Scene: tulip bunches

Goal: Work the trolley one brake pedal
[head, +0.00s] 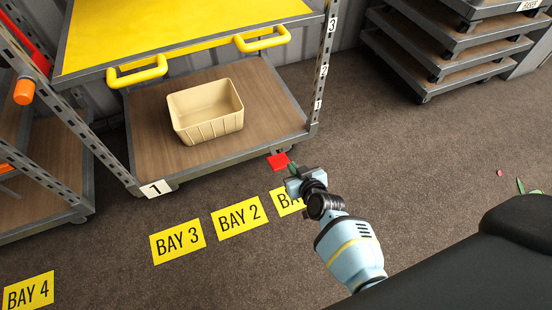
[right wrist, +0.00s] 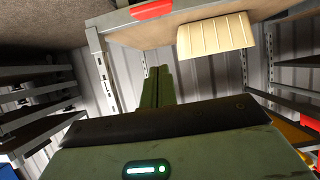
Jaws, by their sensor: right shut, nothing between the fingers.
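Trolley one (head: 143,147) bears a plate marked 1 (head: 156,188) on its lower front corner. Its red brake pedal (head: 278,161) sticks out low at the right end of the front edge. The pedal also shows at the top of the right wrist view (right wrist: 153,9). My right gripper (head: 291,170) is shut and empty, just right of and below the pedal in the head view. In the right wrist view its green fingers (right wrist: 159,72) lie together, with a gap in the picture between their tips and the pedal. My left gripper is not in view.
A cream bin (head: 207,111) stands on the trolley's lower wooden deck, under a yellow top with two yellow handles. Yellow bay signs (head: 178,241) lie on the floor in front. Another rack stands at left; stacked dollies (head: 440,50) stand at upper right. The floor between is mostly clear.

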